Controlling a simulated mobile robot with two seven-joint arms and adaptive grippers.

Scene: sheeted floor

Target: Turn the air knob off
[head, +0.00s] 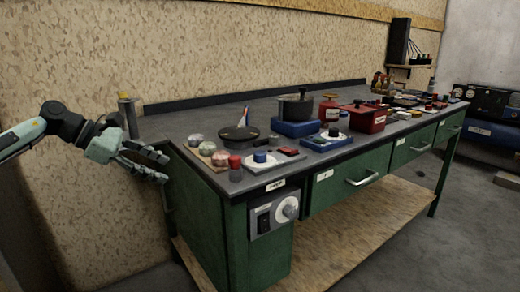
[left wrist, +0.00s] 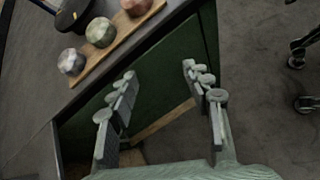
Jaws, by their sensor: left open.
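My left gripper (head: 152,163) is open and empty off the left end of the green workbench. In the left wrist view its spread fingers (left wrist: 160,92) have nothing between them. A pale round knob (head: 290,208) sits on a grey control box on the bench's near front corner, right of my gripper and lower. A small label is above it, too small to read, so I cannot tell whether it is the air knob. A yellow-topped upright post (head: 127,112) stands behind my left wrist. My right gripper is in neither view.
The bench top (head: 185,127) carries a wooden strip with several round knobs (left wrist: 101,32), a black pot (head: 295,107) on a blue block and a red box (head: 364,117). A wooden lower shelf (head: 340,235) is under the bench.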

